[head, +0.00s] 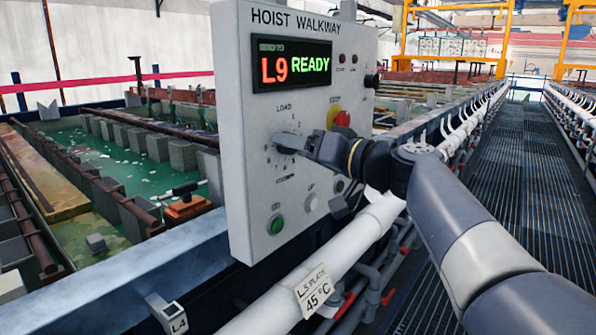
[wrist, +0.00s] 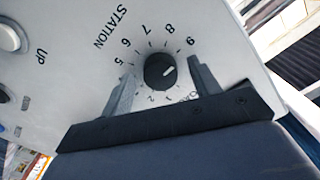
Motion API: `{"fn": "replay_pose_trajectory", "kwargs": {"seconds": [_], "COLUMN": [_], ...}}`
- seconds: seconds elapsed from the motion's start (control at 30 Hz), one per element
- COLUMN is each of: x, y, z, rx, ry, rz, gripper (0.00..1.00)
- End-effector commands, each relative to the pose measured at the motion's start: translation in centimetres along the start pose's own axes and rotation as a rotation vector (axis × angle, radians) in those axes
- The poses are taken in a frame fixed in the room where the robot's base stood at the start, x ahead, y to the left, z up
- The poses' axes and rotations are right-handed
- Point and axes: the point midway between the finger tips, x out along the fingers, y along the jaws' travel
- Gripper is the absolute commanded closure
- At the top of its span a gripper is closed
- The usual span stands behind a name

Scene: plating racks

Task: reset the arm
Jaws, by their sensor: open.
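My gripper (head: 284,143) is at the face of the grey hoist control panel (head: 240,190). In the wrist view my gripper (wrist: 160,70) is open, with one finger on each side of a black rotary knob (wrist: 158,76). The fingers stand apart from the knob, with a gap on both sides. The knob's white pointer aims to the upper right, toward the 9 on the printed dial. The dial carries the word STATION. In the head view my gripper hides the knob. The panel's display (head: 291,64) reads "L9 READY".
A red button (head: 342,118) sits on the panel beside my arm. A green button (head: 277,225) and a pale button (head: 311,203) are below. A white pipe (head: 340,255) runs under the panel. Tanks lie left; the grated walkway (head: 530,190) at right is clear.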

Motion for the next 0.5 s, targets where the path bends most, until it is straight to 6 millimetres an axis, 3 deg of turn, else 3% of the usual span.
{"fn": "replay_pose_trajectory", "kwargs": {"seconds": [0.5], "x": [0.00], "y": [0.05], "z": [-0.06], "rx": [-0.286], "ry": [0.000], "rz": [0.001], "gripper": [0.42]}}
